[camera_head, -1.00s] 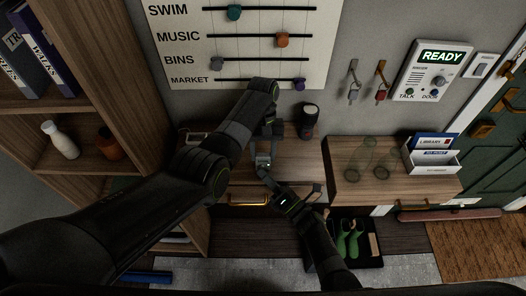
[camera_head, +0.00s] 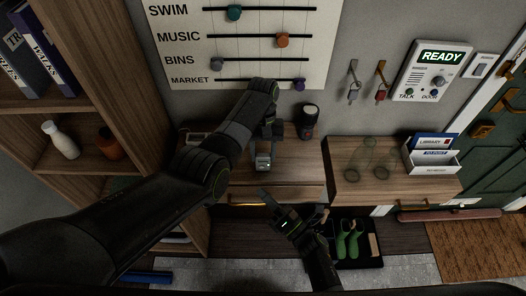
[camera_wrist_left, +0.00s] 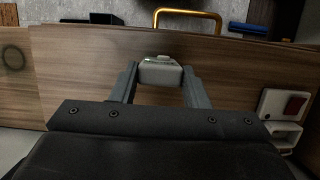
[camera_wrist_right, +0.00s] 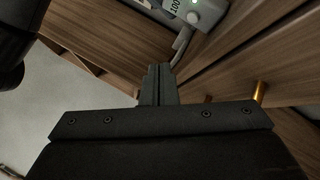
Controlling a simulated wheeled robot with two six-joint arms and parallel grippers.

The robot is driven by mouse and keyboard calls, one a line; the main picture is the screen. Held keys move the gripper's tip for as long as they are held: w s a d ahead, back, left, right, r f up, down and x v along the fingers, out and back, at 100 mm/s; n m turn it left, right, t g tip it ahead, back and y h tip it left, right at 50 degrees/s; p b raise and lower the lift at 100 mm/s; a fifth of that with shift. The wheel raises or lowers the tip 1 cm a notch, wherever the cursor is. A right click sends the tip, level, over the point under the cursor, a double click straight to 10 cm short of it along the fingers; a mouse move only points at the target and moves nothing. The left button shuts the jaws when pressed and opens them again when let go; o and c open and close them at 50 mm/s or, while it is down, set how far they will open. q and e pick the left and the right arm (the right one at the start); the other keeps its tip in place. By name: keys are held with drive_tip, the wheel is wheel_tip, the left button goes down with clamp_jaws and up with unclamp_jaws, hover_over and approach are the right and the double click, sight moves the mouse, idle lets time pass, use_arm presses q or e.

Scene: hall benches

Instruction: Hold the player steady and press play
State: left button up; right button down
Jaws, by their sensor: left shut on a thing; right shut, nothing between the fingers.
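The player (camera_wrist_left: 160,72) is a small pale grey box with a green light, between the fingers of my left gripper (camera_wrist_left: 158,88), which is shut on it. In the head view the player (camera_head: 262,161) stands on the wooden bench top, partly hidden by the left gripper (camera_head: 262,152). My right gripper (camera_head: 263,194) is shut and empty, apart from the player, below it near the bench's front edge. In the right wrist view its closed fingers (camera_wrist_right: 158,83) point towards a grey device with a pale round button and green light (camera_wrist_right: 194,17), seemingly the player, cut by the frame.
A dark cylinder (camera_head: 308,122) stands on the bench right of the left gripper. A pale device with a red part (camera_wrist_left: 284,108) lies on the other side. A brass drawer handle (camera_wrist_left: 188,14) sticks out at the front.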

use_arm(q)
drive_tip(key=o, duration=1)
